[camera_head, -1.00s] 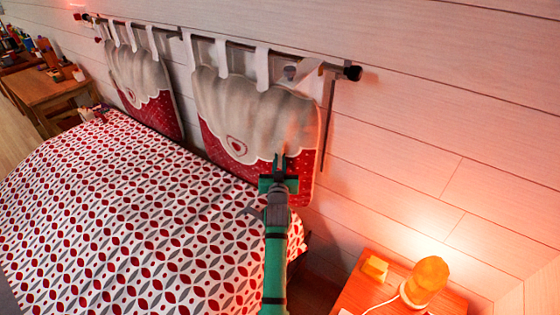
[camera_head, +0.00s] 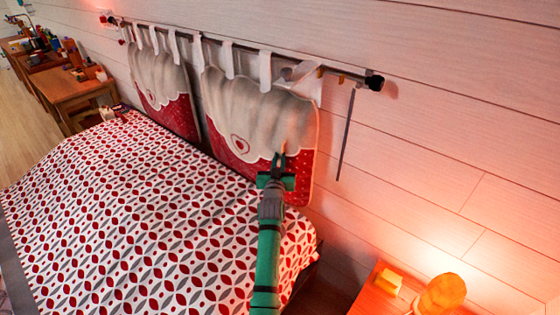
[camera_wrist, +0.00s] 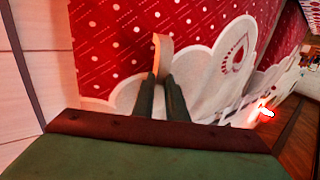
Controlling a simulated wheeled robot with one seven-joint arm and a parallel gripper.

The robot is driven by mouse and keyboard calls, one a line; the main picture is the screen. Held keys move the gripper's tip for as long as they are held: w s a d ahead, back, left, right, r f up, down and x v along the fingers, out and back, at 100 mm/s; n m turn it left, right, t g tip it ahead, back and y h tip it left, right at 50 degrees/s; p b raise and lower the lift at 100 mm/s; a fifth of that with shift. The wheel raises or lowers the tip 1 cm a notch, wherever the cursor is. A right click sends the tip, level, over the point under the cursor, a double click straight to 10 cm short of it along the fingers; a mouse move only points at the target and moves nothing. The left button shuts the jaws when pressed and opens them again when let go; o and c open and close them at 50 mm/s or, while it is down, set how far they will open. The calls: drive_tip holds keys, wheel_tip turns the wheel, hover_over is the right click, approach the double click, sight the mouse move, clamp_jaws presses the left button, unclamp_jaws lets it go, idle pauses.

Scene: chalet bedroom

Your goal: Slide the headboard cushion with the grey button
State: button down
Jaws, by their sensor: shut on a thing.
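Two headboard cushions hang by white tabs from a dark rod (camera_head: 225,43). The right cushion (camera_head: 262,105) has a grey-white scalloped top, a red dotted lower part and a heart patch. It also fills much of the wrist view (camera_wrist: 110,45). A small greyish spot shows near its upper right tab; I cannot tell whether it is a button. The left cushion (camera_head: 160,75) looks alike and hangs close beside it.
The bed (camera_head: 130,215) with a red and grey patterned cover lies below. A nightstand (camera_head: 385,300) with a glowing lamp (camera_head: 441,295) stands at lower right. A thin grey strip (camera_head: 346,135) hangs on the wall right of the cushion. A wooden desk (camera_head: 75,90) is far left.

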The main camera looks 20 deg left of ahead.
drive_tip(key=shift+w+d+r, duration=0.1)
drive_tip(key=shift+d, duration=0.15)
drive_tip(key=c, duration=1.8)
unclamp_jaws()
drive_tip(key=shift+o, duration=0.2)
drive_tip(key=shift+a, duration=0.1)
drive_tip(key=v, duration=1.1)
drive_tip(key=shift+w, duration=0.1)
